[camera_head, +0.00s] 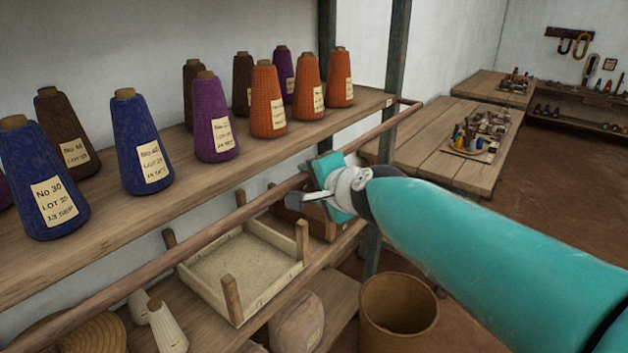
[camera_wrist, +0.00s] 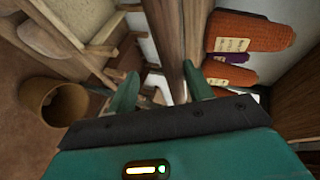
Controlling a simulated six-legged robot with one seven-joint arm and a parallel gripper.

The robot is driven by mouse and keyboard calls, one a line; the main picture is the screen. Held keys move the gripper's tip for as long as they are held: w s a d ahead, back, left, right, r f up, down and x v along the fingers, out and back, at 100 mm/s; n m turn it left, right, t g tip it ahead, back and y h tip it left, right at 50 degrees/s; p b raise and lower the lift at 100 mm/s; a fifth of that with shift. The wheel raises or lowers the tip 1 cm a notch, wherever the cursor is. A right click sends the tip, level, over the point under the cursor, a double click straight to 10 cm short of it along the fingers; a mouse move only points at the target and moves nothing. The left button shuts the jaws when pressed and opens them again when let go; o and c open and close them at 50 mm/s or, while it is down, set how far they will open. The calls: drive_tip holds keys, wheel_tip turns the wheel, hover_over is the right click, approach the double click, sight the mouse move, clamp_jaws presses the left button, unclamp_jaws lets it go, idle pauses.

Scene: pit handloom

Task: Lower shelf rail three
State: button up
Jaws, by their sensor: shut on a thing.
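The shelf rail (camera_head: 233,219) is a long round brown wooden rod running along the front of the upper shelf, a little below its edge at the near end. In the wrist view the rail (camera_wrist: 164,38) runs away from me between the two fingers. My gripper (camera_head: 318,189) is at the rail, towards its far right part, and is shut on it. The fingers also show in the wrist view (camera_wrist: 160,92). The exact contact is partly hidden by the gripper body. The upper shelf (camera_head: 190,178) carries several yarn cones, including a blue cone (camera_head: 140,145) and an orange cone (camera_head: 267,100).
Below, a shallow wooden tray with corner posts (camera_head: 245,268) and pale cones (camera_head: 167,328) stand on the lower shelf. A round brown bin (camera_head: 398,308) is on the floor. A dark upright post (camera_head: 397,50) stands behind the rail. A wooden table (camera_head: 425,140) is beyond.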

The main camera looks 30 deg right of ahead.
drive_tip(key=shift+s+a+f, duration=0.1)
drive_tip(key=shift+a, duration=0.05)
drive_tip(key=v, duration=1.3)
drive_tip(key=shift+s+r, duration=0.25)
drive_tip(key=shift+s, duration=0.05)
drive_tip(key=s+a+f+n+g, duration=0.1)
drive_tip(key=a+f+n+g, duration=0.2)
drive_tip(key=a+f+n, duration=0.3)
drive_tip(key=s+a+f+n+g, duration=0.2)
drive_tip(key=a+f+n+g, duration=0.2)
drive_tip(key=f+n, duration=0.6)
drive_tip(key=a+f, duration=0.1)
drive_tip(key=a, duration=0.1)
drive_tip(key=shift+s+a+f+g+y, duration=0.25)
drive_tip(key=shift+a+f+g+y, duration=0.05)
drive_tip(key=shift+a, duration=0.1)
